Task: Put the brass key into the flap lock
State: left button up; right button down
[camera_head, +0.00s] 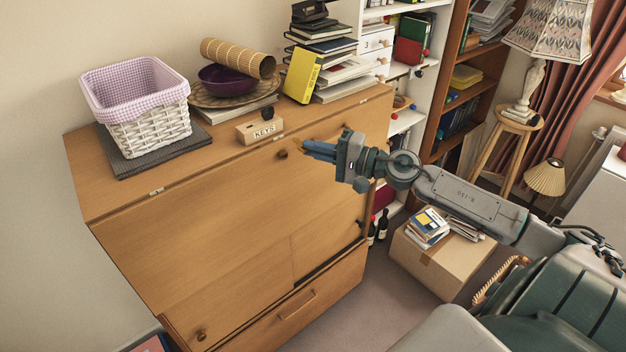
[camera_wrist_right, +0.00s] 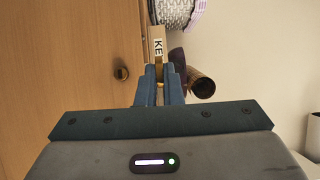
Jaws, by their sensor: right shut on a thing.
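My right gripper (camera_head: 318,152) reaches in from the right to the front of the wooden bureau, near the top edge of its closed flap (camera_head: 225,215). Its blue fingers are shut on the brass key, of which only a thin sliver (camera_wrist_right: 160,97) shows between them in the right wrist view. I cannot tell whether the key touches the flap. My left gripper is not in view.
On the bureau top stand a wooden KEYS block (camera_head: 260,130), a lined wicker basket (camera_head: 145,120), a purple bowl (camera_head: 228,80) on a woven tray, and stacked books (camera_head: 322,50). A cardboard box (camera_head: 435,262) with books stands on the floor to the right.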

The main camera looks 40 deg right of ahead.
notch_tip(320, 180, down, 7)
jog(key=w+b, duration=0.2)
jog(key=shift+w+a, duration=0.15)
jog(key=shift+w, duration=0.15)
dwell(0.4)
jog(key=shift+b, duration=0.7)
dwell(0.4)
jog(key=shift+w+a+b, duration=0.2)
jog(key=shift+w+b, duration=0.15)
jog(key=shift+w, duration=1.4)
dwell(1.8)
jog(key=c, duration=1.6)
grip_release()
jog(key=o, duration=0.6)
jog(key=shift+c, duration=0.2)
